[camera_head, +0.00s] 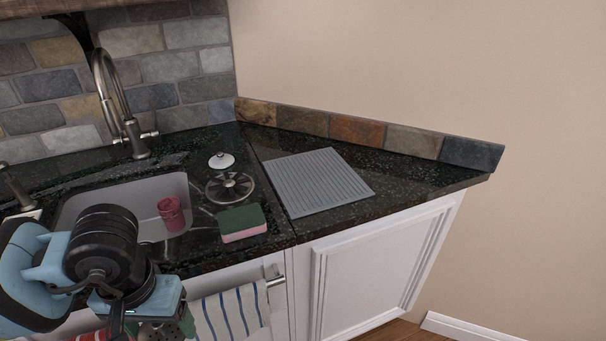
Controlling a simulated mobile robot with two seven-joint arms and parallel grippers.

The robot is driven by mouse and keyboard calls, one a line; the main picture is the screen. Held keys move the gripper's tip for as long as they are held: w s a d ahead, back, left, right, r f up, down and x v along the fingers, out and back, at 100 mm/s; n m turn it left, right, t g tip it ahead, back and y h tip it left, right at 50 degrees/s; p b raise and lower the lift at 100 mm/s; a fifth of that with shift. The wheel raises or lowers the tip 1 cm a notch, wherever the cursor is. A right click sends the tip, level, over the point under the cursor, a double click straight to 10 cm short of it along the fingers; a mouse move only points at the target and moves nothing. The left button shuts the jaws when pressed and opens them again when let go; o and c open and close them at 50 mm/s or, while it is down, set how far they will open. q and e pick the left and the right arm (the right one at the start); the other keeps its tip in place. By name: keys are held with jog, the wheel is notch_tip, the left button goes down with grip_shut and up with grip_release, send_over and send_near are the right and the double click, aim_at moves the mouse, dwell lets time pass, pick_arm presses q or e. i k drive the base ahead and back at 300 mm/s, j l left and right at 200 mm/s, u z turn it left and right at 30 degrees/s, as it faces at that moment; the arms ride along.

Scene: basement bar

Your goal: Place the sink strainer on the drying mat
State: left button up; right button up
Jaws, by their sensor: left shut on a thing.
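The drying mat (318,181) is a grey ribbed square lying flat and bare on the dark counter, right of the sink. My left gripper (128,322) is at the lower left, in front of the sink and low in the picture, well away from the mat. It is shut on a grey perforated thing, which appears to be the sink strainer (160,331); the picture's bottom edge and the gripper hide much of it. My right gripper is not in view.
A round dark metal piece with spokes (230,187), a white-topped round piece (222,160) and a green-and-pink sponge (243,223) stand between sink and mat. A red cup (171,213) is in the sink (120,189). The faucet (117,105) rises behind. A striped towel (231,312) hangs in front.

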aim_at(306, 195)
jog(key=l+z, duration=0.15)
jog(key=l, duration=0.25)
jog(key=i+l+z, duration=0.1)
jog(key=l, duration=0.25)
jog(key=i+l, duration=0.15)
jog(key=i, duration=0.15)
jog(key=i+l+z, duration=0.1)
jog(key=i, duration=0.2)
